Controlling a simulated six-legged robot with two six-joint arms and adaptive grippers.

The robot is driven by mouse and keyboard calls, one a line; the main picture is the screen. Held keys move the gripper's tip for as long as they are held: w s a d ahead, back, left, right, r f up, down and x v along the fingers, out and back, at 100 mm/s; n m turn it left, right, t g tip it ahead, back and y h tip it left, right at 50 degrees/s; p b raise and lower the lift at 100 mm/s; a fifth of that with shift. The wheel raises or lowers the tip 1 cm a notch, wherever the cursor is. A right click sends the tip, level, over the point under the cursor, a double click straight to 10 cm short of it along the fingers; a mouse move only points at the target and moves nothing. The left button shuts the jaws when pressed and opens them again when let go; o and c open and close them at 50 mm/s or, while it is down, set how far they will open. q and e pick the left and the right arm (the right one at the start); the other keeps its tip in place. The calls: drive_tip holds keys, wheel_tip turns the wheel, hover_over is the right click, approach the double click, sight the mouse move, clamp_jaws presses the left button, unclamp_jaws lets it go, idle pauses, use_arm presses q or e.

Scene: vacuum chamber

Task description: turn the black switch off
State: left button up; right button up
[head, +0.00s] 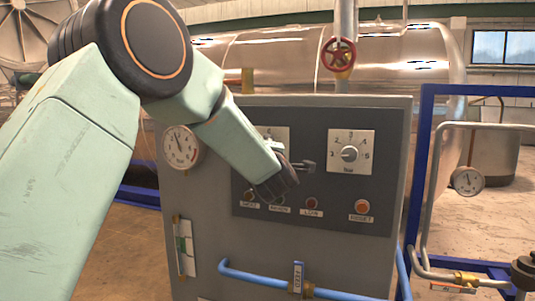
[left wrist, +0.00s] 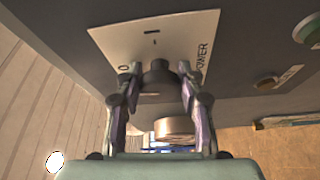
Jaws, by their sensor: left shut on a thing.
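The black switch (left wrist: 158,76) shows in the left wrist view on a pale plate (left wrist: 150,45) marked POWER, with an O to the left and a short bar mark above. My left gripper (left wrist: 159,70) is shut on the switch, one finger on each side. I cannot tell which mark the switch points to. In the head view my left arm reaches across the grey control panel (head: 320,130). It hides the switch and most of its plate (head: 283,132). My right gripper is not in view.
To the right of my arm is a numbered dial (head: 350,154). Below are several small buttons and lamps, including a red one (head: 362,206). A pressure gauge (head: 182,146) is at left. A blue pipe (head: 245,275) crosses low in front. A blue frame (head: 422,160) stands at right.

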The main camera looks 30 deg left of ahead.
use_arm(q)
drive_tip(key=shift+n, duration=0.6)
drive_tip(key=o, duration=1.2)
drive_tip(key=shift+s+a, duration=0.1)
drive_tip(key=shift+s, duration=0.1)
drive_tip(key=shift+w, duration=0.1)
drive_tip(key=shift+r+v, duration=0.15)
drive_tip(key=shift+v, duration=2.85)
drive_tip(key=shift+r+v, duration=0.15)
drive_tip(key=shift+v, duration=2.85)
